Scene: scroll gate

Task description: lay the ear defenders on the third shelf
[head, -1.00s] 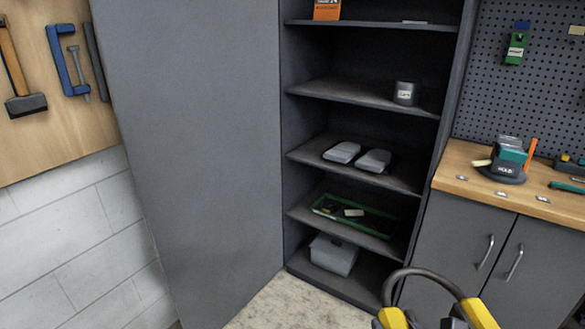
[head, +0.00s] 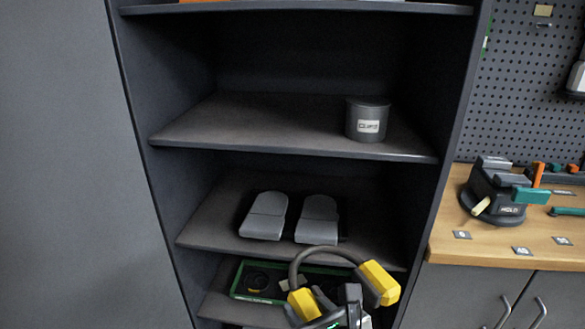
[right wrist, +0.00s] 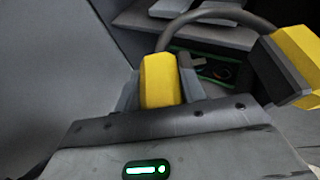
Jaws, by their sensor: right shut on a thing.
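The ear defenders, yellow cups on a dark headband, show low in the head view (head: 380,283) and in the right wrist view (right wrist: 207,14). My right gripper (head: 335,308) is shut on one yellow cup, which sits between its fingers in the right wrist view (right wrist: 161,82). The other cup hangs free to the right. The ear defenders are in front of the open cabinet, overlapping the lower shelves in the picture. The shelf with two grey pads (head: 207,226) is just above and behind them. My left gripper is not in view.
A grey can (head: 367,119) stands right of centre on the shelf above the pads (head: 265,216); its left part is bare. A green-edged tray (head: 240,283) lies on the shelf below. The cabinet door (head: 60,170) is at left, a workbench (head: 455,235) at right.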

